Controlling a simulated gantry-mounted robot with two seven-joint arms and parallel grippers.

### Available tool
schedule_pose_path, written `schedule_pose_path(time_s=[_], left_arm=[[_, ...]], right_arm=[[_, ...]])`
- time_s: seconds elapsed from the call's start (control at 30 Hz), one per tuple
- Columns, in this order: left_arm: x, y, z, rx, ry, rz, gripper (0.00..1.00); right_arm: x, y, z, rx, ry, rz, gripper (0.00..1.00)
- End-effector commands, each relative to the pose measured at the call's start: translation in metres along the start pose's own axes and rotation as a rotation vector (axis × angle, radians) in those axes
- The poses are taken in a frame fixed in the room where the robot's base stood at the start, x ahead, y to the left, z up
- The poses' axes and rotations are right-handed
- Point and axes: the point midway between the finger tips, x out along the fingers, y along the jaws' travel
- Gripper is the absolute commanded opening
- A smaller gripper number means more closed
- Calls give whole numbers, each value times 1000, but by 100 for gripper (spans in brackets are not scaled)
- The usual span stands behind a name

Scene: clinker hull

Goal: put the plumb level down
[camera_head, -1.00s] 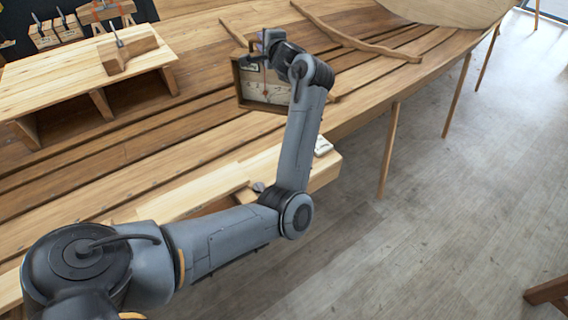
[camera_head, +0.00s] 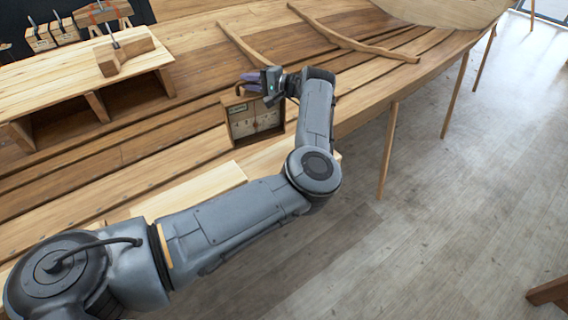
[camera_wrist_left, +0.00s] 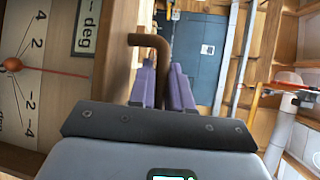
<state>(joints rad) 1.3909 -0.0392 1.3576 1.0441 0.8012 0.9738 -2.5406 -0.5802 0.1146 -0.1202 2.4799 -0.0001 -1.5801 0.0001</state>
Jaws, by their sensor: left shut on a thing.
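The plumb level (camera_head: 243,124), a wooden-framed box with a pale face, hangs below my left gripper (camera_head: 252,82) over the hull planks. In the left wrist view its scale face (camera_wrist_left: 40,75), marked in degrees with a red pointer, fills the left side. My left gripper's purple fingers (camera_wrist_left: 163,86) are shut on its bent brown handle (camera_wrist_left: 156,45). My forearm is close to its right side in the head view. I cannot tell whether its lower edge touches the planks. My right gripper is not in view.
A pale wooden bench (camera_head: 85,85) with a clamped block (camera_head: 125,50) stands at the upper left. Curved wooden strips (camera_head: 350,40) lie on the hull behind the level. A pale board (camera_head: 195,190) lies in front. Open floor (camera_head: 430,210) is at right.

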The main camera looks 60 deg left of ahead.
Motion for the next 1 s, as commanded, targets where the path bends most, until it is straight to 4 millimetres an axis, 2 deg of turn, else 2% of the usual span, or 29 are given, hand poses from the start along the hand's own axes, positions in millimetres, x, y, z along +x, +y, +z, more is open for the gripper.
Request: schedule_pose_path(time_s=[0.23, 0.4, 0.5, 0.73, 0.87, 1.0], left_arm=[[-76, 19, -3, -16, -77, 18, 0], [-136, 18, 2, -23, -120, 22, 0], [-164, 14, 7, -25, -139, 24, 0], [-207, 4, 18, -28, -169, 24, 0], [-219, 3, 22, -27, -177, 25, 0], [-223, 4, 25, -24, -181, 26, 0]], right_arm=[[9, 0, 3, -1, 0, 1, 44], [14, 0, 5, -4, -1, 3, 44], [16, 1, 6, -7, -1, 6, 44], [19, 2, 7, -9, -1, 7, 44], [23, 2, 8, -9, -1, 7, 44], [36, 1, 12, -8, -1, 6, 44]])
